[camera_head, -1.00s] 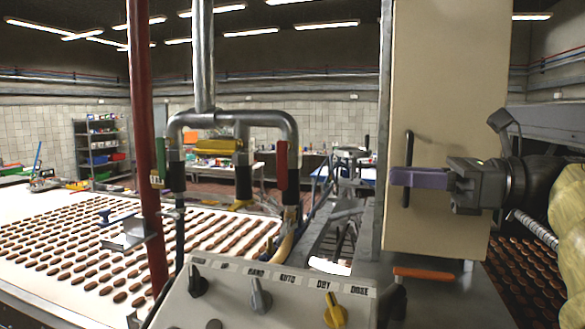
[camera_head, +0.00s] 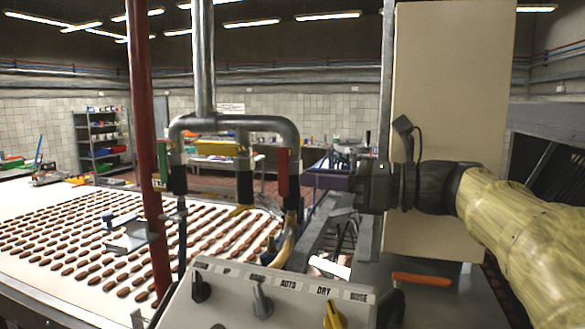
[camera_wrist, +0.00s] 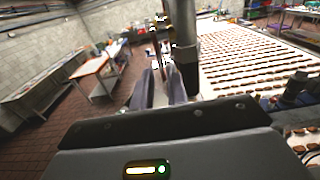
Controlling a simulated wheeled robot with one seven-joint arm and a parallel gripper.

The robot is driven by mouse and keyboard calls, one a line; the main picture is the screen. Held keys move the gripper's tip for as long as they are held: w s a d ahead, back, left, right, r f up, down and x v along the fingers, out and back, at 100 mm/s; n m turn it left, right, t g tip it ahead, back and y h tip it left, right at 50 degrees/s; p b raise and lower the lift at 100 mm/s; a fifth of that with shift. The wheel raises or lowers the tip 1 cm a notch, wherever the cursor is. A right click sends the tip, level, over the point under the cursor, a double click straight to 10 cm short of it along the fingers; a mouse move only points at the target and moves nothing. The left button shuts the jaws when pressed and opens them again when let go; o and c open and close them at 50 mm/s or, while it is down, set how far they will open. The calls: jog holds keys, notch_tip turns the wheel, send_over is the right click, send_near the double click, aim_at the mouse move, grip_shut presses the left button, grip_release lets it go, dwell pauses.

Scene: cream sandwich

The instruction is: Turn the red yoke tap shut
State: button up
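The red tap handle (camera_head: 283,172) hangs upright along the right leg of a grey pipe yoke (camera_head: 262,123) in the head view. A yellow handle (camera_head: 214,147) lies level at the middle, and a green handle (camera_head: 163,162) stands upright at the left leg. My gripper (camera_head: 318,180) points left, its purple fingers just right of the red handle; I cannot tell whether they touch it. In the wrist view the two fingers (camera_wrist: 160,88) are apart with a gap between them, just left of a pipe leg (camera_wrist: 186,50). The red handle is not clear there.
A red post (camera_head: 147,200) stands left of the yoke. A control panel with knobs (camera_head: 262,303) is in front below. A cream cabinet (camera_head: 447,90) stands behind my wrist. A white conveyor (camera_head: 30,222) with rows of brown biscuits lies at left.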

aim_at(289, 176)
jog(key=p+x, duration=0.1)
jog(key=x, duration=0.3)
jog(key=shift+w+a, duration=0.1)
jog(key=shift+a, duration=0.15)
grip_shut()
